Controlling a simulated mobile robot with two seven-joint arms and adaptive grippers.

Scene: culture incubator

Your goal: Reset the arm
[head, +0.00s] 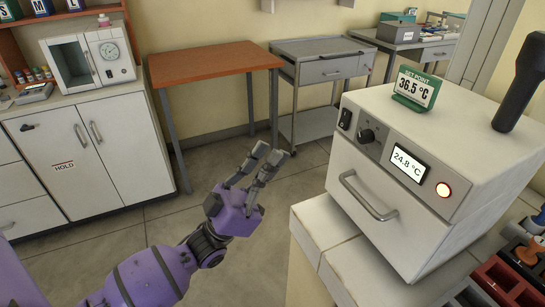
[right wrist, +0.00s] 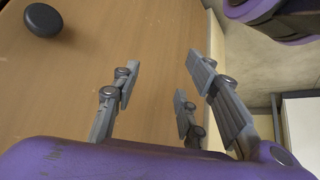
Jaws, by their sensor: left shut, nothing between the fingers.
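My left arm, purple with dark joints, comes in from the bottom left of the head view. Its gripper (head: 267,158) is shut and empty, raised over the floor in front of the incubator's left side. It touches nothing that I can see. My right gripper (right wrist: 165,72) shows only in the right wrist view. Its grey fingers stand apart with nothing between them, in front of a brown wooden surface (right wrist: 110,45). The white incubator (head: 382,188) stands at the right of the head view, its front door closed and its display reading 24.8 °C.
A green set-point sign (head: 415,88) reading 36.5 °C and a dark upright handle (head: 520,82) are on the incubator's top. Back left are a wooden-topped table (head: 215,62) and a white cabinet (head: 75,150). A dark round object (right wrist: 43,20) is on the brown surface. Floor between is clear.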

